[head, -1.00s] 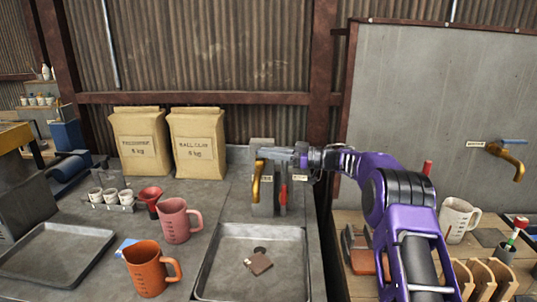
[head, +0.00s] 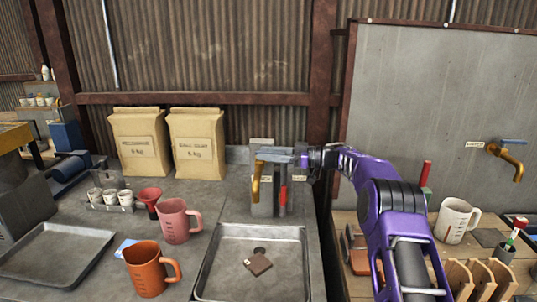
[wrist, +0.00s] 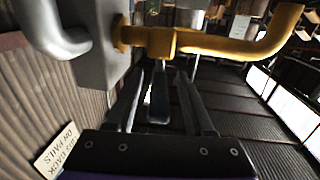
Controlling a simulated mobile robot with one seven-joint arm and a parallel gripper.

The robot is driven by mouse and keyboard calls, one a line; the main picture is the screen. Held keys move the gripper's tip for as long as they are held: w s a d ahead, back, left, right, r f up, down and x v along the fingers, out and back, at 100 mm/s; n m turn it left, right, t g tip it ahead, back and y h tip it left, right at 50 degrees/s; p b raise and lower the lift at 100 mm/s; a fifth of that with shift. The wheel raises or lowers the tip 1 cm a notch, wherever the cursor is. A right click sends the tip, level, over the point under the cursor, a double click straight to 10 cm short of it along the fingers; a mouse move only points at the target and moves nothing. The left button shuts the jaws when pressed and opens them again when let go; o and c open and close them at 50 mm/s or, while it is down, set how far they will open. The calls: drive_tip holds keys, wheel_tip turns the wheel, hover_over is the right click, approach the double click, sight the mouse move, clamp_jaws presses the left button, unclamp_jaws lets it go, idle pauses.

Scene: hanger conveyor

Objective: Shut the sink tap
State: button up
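The sink tap (head: 256,182) is a brass spout on a grey block behind the sink tray (head: 224,262); its spout hangs down over the back of the tray. In the wrist view the brass tap (wrist: 215,42) crosses the top, its spout bending to the right. A dark bluish lever (wrist: 158,108) shows below the tap body, between my fingers. My gripper (head: 274,155) reaches in from the right at the top of the tap. In the wrist view my gripper (wrist: 165,95) has its fingers apart, one either side of the lever, with gaps visible. Whether a finger touches it is unclear.
A red-handled upright part (head: 283,197) stands right beside the tap. Another brass tap with a blue lever (head: 508,158) is on the right panel. Paper bags (head: 198,145), a pink jug (head: 175,222) and an orange jug (head: 146,270) stand left. A brown block (head: 258,264) lies in the tray.

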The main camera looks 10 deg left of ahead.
drive_tip(key=shift+d, duration=0.1)
drive_tip(key=d, duration=1.2)
drive_tip(key=shift+s, duration=0.35)
